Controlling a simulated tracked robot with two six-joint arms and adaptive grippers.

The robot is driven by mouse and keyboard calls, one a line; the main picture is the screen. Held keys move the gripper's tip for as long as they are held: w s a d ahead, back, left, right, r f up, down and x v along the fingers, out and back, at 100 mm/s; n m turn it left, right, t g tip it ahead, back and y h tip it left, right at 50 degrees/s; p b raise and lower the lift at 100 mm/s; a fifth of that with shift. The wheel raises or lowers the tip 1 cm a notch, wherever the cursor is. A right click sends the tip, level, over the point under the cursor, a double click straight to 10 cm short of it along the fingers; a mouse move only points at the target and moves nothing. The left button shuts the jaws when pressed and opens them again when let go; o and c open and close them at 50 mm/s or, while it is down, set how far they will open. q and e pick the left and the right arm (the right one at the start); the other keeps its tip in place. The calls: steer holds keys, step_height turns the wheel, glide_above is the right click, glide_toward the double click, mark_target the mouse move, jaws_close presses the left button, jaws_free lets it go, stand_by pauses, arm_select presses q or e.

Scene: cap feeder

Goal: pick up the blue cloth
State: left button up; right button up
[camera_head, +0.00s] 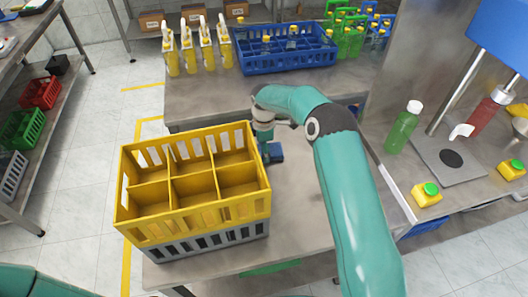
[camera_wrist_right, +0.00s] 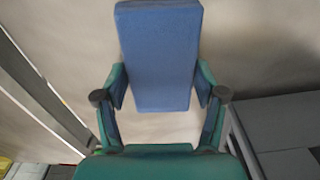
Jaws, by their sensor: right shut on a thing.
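The blue cloth (camera_wrist_right: 158,45) is a folded, block-like blue pad between the fingers of my right gripper (camera_wrist_right: 160,88) in the right wrist view. Both fingertips press its sides. In the head view the cloth (camera_head: 274,152) shows as a small dark blue patch just right of the yellow crate, at the end of my right arm. My right gripper (camera_head: 265,145) is partly hidden there by the crate and my wrist. I cannot tell whether the cloth touches the table. My left gripper is out of view.
A yellow crate with compartments (camera_head: 195,218) stands on a grey crate (camera_head: 215,243), close left of my right gripper. Yellow spray bottles (camera_head: 205,50) and a blue crate (camera_head: 285,65) are behind. A green bottle (camera_head: 403,128) and press (camera_head: 450,160) stand right. The table (camera_head: 300,215) is clear in front.

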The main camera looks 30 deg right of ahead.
steer(key=shift+r, duration=0.1)
step_height(320, 180, up, 20)
stand_by(0.7)
steer(key=o, duration=0.4)
steer(key=c, duration=0.4)
steer(key=shift+w, duration=0.15)
